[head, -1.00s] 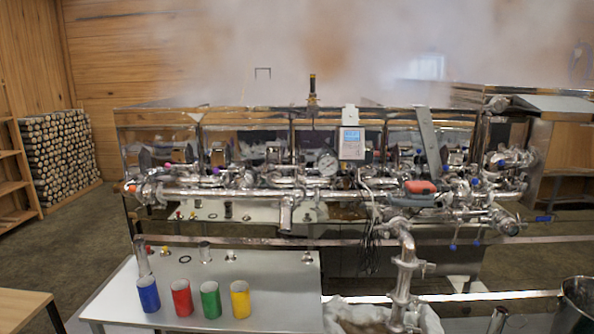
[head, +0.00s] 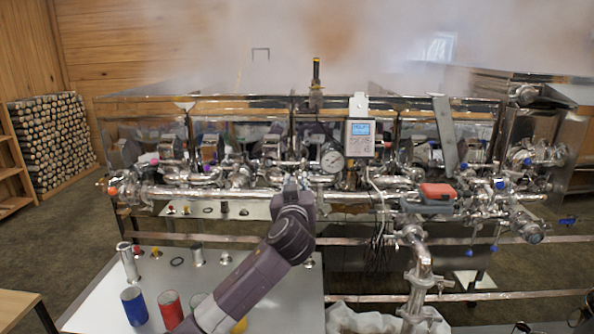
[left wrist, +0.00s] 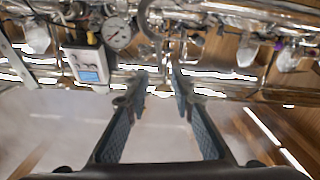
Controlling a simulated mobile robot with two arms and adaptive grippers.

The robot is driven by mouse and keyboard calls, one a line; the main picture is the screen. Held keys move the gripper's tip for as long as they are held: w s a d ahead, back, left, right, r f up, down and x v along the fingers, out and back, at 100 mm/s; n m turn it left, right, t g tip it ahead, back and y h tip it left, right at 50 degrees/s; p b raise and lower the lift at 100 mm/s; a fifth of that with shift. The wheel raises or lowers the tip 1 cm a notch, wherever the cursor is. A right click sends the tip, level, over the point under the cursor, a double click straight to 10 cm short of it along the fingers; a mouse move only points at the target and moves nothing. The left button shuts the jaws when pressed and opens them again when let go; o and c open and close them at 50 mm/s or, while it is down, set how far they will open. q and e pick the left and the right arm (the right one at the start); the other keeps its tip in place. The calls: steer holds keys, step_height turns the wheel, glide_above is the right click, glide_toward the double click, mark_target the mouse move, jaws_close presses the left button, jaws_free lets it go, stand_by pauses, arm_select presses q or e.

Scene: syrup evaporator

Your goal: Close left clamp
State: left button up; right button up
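The evaporator's polished steel piping (head: 180,190) runs across the front of the machine, with several fittings along it. I cannot tell for certain which fitting is the left clamp. My left gripper (head: 298,182) is in front of the piping, below and left of the pressure gauge (head: 333,160). Its fingers are hard to make out there. In the left wrist view my left gripper (left wrist: 157,82) is open, with its two dark fingers apart and shiny pipework (left wrist: 215,75) at and beyond their tips. I see nothing gripped between them. My right gripper is not in view.
A display box (head: 360,138) hangs beside the gauge. A red-and-grey item (head: 437,192) sits on the pipes at right. Steam fills the top.

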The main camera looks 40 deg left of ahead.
mark_target(297, 176)
arm_select(q)
steer(key=shift+w+a+r, duration=0.3)
steer(key=shift+w+a, duration=0.1)
steer(key=shift+w, duration=0.1)
steer(key=x, duration=0.1)
steer(key=p+x, duration=0.1)
steer(key=shift+w+a+f, duration=0.2)
steer(key=shift+w+f, duration=0.1)
steer(key=shift+w+a+f+p, duration=0.2)
steer(key=shift+w+a+p, duration=0.15)
steer(key=shift+w+a, duration=0.15)
jaws_close()
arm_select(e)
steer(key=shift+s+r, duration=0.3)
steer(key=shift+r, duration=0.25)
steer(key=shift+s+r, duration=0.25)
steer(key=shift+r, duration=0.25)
